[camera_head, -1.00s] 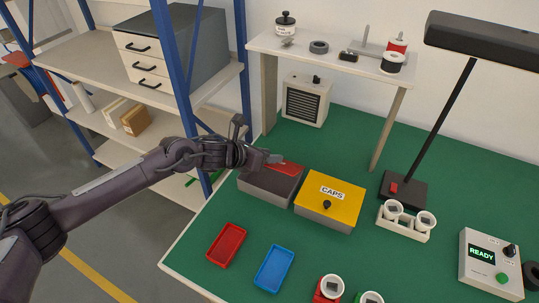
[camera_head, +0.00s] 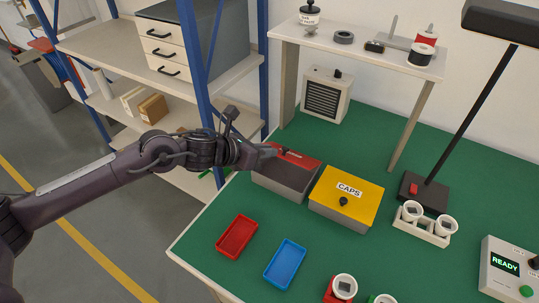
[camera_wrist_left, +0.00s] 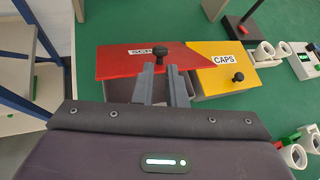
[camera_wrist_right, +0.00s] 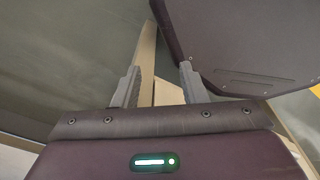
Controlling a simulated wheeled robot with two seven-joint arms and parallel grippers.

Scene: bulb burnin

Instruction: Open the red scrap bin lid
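The red scrap bin (camera_head: 284,179) stands at the left back of the green bench. Its red lid (camera_head: 300,160) looks tilted up at the front, its edge overlapping the yellow lid in the left wrist view (camera_wrist_left: 120,62). A black knob (camera_wrist_left: 157,52) on the lid sits between the fingertips of my left gripper (camera_wrist_left: 161,70). The fingers are drawn close together and appear shut on the knob. In the head view the gripper (camera_head: 276,151) covers part of the lid. My right gripper (camera_wrist_right: 160,72) is open and empty, away from the bench top.
The yellow CAPS bin (camera_head: 346,190) stands right beside the red bin. A red tray (camera_head: 237,237) and a blue tray (camera_head: 285,264) lie in front. A raised shelf (camera_head: 350,48) stands behind, and a blue-framed rack (camera_head: 265,70) is at the back left.

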